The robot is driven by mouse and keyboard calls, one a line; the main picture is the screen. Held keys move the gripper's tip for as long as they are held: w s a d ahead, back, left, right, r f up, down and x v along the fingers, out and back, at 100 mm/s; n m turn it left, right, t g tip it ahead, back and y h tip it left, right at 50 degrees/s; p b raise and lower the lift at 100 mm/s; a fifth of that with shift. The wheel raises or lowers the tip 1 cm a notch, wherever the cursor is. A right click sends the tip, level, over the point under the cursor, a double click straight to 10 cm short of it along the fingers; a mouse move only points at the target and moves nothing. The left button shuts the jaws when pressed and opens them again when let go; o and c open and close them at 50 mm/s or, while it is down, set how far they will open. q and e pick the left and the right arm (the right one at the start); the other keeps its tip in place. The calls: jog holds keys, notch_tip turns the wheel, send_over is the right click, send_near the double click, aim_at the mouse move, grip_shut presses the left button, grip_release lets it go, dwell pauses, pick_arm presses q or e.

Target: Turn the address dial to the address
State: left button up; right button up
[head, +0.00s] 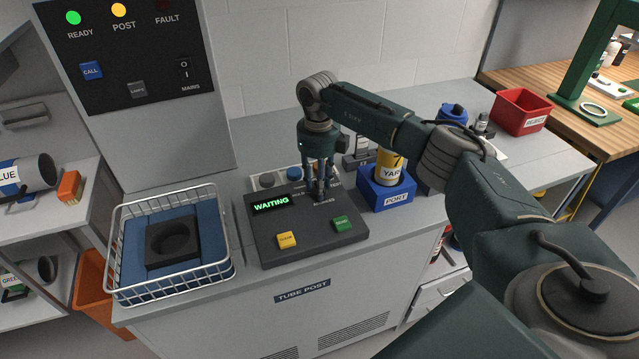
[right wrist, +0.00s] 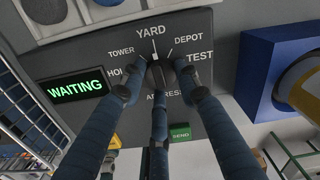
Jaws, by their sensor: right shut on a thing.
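The dark console (head: 270,234) on the counter has a green "WAITING" display (head: 271,204), which also shows in the right wrist view (right wrist: 76,88). My right gripper (head: 319,192) points down over the console's address dial, its fingers shut around it; the fingers also fill the right wrist view (right wrist: 155,76). They hide most of the dial. Around it I read TOWER, YARD, DEPOT and TEST; another label is partly covered. A yellow-banded carrier (head: 391,166) reading "YAR" stands in the blue PORT holder (head: 397,199). My left gripper is out of view.
A yellow button (head: 287,240) and a green SEND button (head: 342,223) sit at the console's front. A wire basket (head: 222,262) with a dark foam insert stands left. A red REJECT bin (head: 521,111) is at the back right. My right arm crosses above the PORT holder.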

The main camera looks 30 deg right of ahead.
jog(key=shift+w+r+m, duration=0.3)
jog(key=shift+w+r, duration=0.1)
jog(key=o, duration=0.9)
jog(key=shift+o, duration=1.3)
jog(key=shift+f, duration=0.25)
notch_tip(320, 180, up, 12)
